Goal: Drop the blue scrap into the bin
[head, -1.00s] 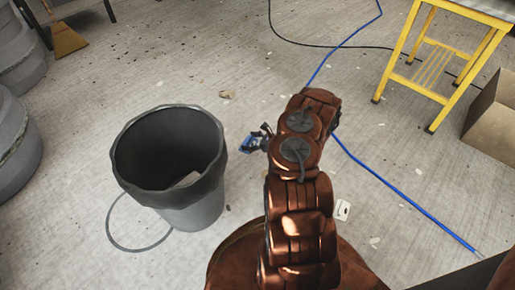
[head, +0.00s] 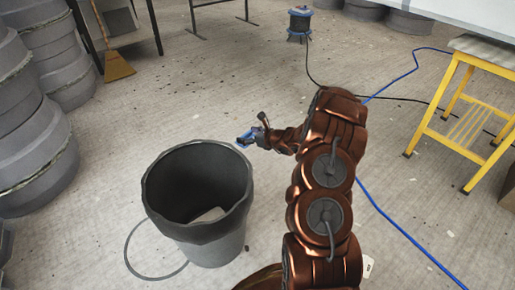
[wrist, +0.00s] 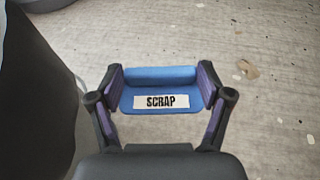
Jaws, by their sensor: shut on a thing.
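The blue scrap (wrist: 160,90), a small blue piece with a white label reading SCRAP, is held between the two fingers of my gripper (wrist: 160,97) in the wrist view. In the head view my gripper (head: 252,137) is shut on the scrap (head: 245,138), just beyond and to the right of the bin's far rim. The bin (head: 160,172) is a grey bucket with a dark liner folded over its rim, and a pale piece lies inside. Its dark side (wrist: 35,100) fills the left edge of the wrist view. The scrap is outside the bin opening in both views.
A yellow stool (head: 437,130) stands at the right, with a blue hose (head: 405,235) on the floor near it. Stacked grey moulds (head: 35,130) and a broom (head: 117,66) are at the left. The floor beyond the bin is mostly clear, with small debris.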

